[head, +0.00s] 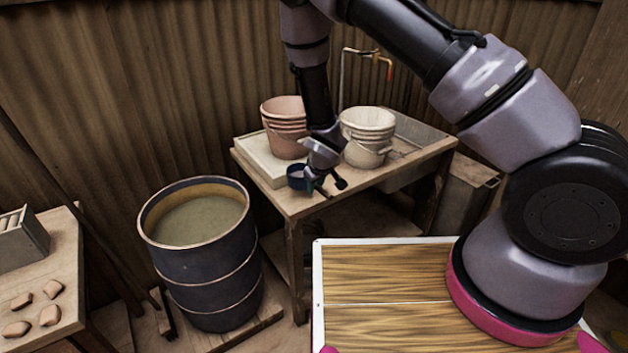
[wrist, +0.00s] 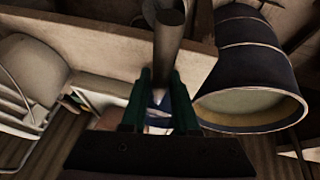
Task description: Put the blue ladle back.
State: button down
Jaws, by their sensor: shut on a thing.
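The blue ladle (head: 297,178) shows as a small dark blue cup at the front left corner of the washstand table, just left of my gripper (head: 329,186). My gripper is shut on the ladle; the grip itself is small and dark in the head view. In the wrist view my gripper's dark green fingers (wrist: 160,78) have a bit of blue between them, and a grey-brown tube extends beyond their tips. I cannot tell there which part of the ladle is held. Whether the ladle touches the table is unclear.
A tap (head: 388,68) rises behind.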

jog(key=shift+f, duration=2.4)
jog(key=c, duration=0.7)
grip_release()
jog(key=shift+f, duration=0.1)
